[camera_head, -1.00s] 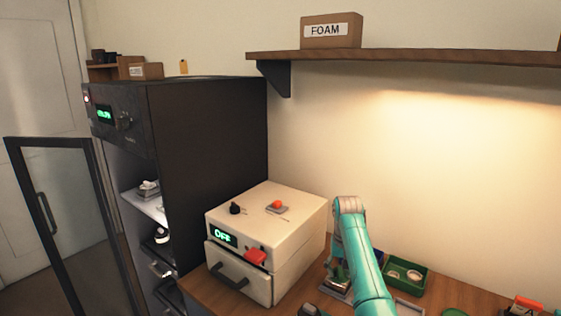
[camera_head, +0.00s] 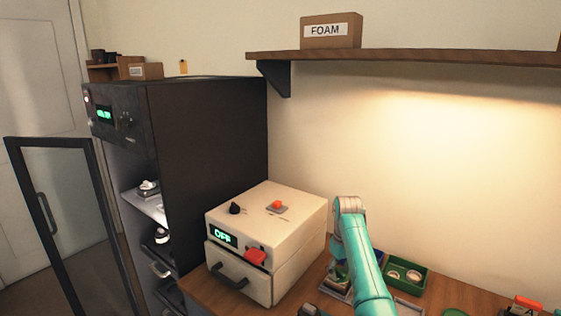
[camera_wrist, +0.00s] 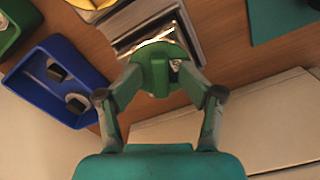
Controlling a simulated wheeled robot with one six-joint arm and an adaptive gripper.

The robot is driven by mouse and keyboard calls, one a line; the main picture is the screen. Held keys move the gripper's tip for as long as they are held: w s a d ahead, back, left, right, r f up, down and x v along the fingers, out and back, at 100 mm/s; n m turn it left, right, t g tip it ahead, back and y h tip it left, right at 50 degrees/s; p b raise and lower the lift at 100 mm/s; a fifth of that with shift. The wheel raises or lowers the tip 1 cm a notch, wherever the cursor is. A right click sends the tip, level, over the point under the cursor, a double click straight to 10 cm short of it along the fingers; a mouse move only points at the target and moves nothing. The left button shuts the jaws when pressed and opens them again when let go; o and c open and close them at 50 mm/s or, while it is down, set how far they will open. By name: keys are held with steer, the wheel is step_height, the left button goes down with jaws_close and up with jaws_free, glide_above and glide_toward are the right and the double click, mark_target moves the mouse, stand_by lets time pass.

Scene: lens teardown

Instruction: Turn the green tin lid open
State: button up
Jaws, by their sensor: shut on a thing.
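In the wrist view the green tin lid (camera_wrist: 158,66) sits between the two fingers of my gripper (camera_wrist: 157,80). The gripper is shut on it, one finger at each side. A bright metallic surface shows just beyond the lid's far edge. I cannot tell whether the lid is still seated on its tin.
A blue tray (camera_wrist: 62,80) with small parts lies left of the gripper in the wrist view. A green tray (camera_head: 405,275) sits on the bench. The white box (camera_head: 268,240) reads OFF. A dark cabinet (camera_head: 215,150) stands at left with its glass door open.

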mark_target(340, 270)
steer(key=shift+s+f, duration=0.1)
steer(key=shift+f, duration=0.15)
steer(key=n, duration=0.5)
steer(key=shift+n, duration=0.3)
steer(key=shift+c, duration=0.4)
steer(key=shift+o, duration=0.7)
steer(key=shift+c, duration=0.2)
steer(key=shift+r, duration=4.2)
